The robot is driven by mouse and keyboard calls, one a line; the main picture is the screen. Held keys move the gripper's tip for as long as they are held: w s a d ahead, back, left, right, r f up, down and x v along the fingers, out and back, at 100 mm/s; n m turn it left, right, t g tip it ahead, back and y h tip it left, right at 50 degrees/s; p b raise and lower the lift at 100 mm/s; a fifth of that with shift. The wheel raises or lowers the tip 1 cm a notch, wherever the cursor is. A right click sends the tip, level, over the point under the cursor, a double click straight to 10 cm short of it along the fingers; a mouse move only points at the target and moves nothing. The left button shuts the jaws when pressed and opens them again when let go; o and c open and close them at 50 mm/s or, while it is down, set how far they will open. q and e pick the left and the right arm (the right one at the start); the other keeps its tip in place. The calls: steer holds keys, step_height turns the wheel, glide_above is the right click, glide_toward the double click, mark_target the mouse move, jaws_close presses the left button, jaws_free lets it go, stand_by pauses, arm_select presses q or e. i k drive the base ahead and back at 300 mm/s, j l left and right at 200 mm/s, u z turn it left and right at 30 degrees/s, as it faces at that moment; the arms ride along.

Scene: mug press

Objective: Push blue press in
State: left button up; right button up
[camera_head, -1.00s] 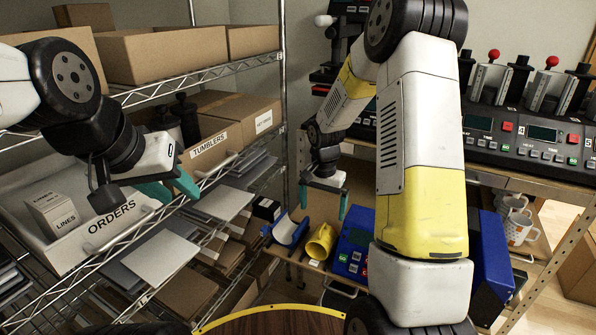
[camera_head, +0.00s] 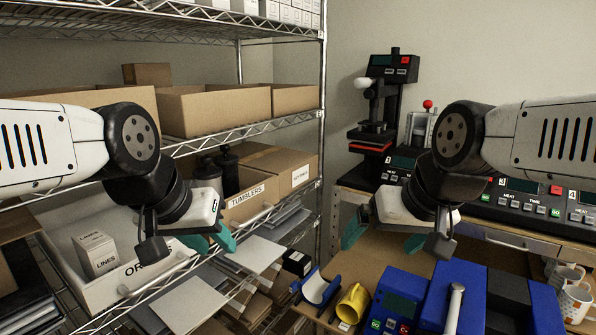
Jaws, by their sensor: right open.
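The blue press (camera_head: 440,284) stands on the brown bench at the lower right. It has a blue control box (camera_head: 404,283) with green and red buttons and a silver lever (camera_head: 455,303); its lower part is cut off by the picture edge. My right gripper (camera_head: 384,236) is open and empty, above and behind the press, apart from it. My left gripper (camera_head: 208,240) looks open and empty, in front of the shelf rack at the left, far from the press.
A yellow mug-shaped piece (camera_head: 353,303) and a blue curved piece (camera_head: 318,287) lie left of the press. A black press (camera_head: 386,100) and control panels stand on the table behind. White mugs (camera_head: 574,300) are at the right. A wire rack with boxes (camera_head: 214,108) fills the left.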

mark_target(494, 302)
steer(key=l+z, duration=0.15)
steer(key=z, duration=1)
steer(key=u, duration=1.1)
steer(key=k+u, duration=0.3)
steer(key=k+j+u, duration=0.1)
steer(key=u, duration=0.15)
steer(key=k, duration=0.05)
